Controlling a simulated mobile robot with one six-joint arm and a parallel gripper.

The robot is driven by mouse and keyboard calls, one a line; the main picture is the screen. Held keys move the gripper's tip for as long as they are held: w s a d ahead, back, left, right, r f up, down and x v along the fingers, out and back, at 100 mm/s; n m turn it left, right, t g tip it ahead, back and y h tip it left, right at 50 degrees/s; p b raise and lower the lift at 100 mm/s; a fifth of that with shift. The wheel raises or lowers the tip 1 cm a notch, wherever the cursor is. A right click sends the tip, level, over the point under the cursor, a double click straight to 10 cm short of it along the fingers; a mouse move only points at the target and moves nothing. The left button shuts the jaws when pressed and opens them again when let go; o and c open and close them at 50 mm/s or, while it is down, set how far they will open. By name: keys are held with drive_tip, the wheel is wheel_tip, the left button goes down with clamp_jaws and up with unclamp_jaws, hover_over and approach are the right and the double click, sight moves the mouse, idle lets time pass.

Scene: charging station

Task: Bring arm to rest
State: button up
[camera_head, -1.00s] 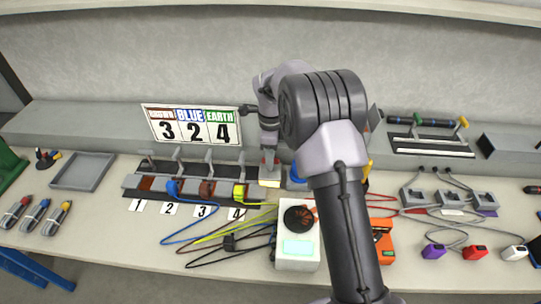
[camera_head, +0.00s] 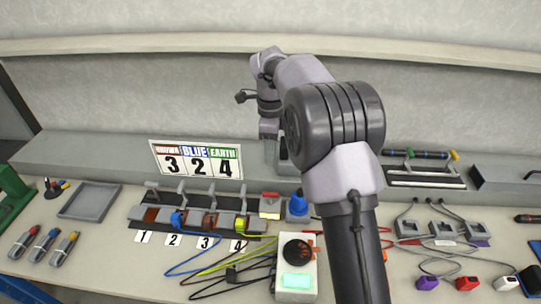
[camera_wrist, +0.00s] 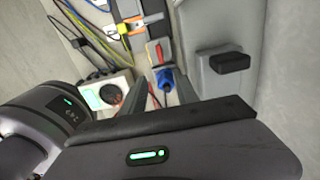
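My arm is raised over the workbench in the head view, with its wrist near the back wall. My gripper (camera_wrist: 160,92) is seen in the wrist view with its two fingers apart and nothing between them.
A terminal block (camera_head: 205,221) with coloured cables stands at left, below the sign (camera_head: 197,160). A meter with a green-lit screen (camera_head: 296,266) stands in front.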

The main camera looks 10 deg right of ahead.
idle(0.3)
drive_tip(key=s+a+r+n+t+y+b, duration=0.1)
drive_tip(key=s+a+r+n+t+b, duration=0.15)
drive_tip(key=s+r+n, duration=0.9)
drive_tip(key=s+a+f+n+t+b, duration=0.1)
drive_tip(key=s+f+n, duration=0.2)
drive_tip(key=s, duration=0.8)
drive_tip(key=s+f+n+t+y, duration=0.1)
drive_tip(key=s+f+n+t, duration=0.1)
drive_tip(key=s, duration=0.9)
drive_tip(key=shift+s+a+f+n+b, duration=0.2)
drive_tip(key=shift+a+f+n+b, duration=0.2)
drive_tip(key=shift+f+n, duration=0.1)
drive_tip(key=shift+r, duration=0.1)
idle(1.1)
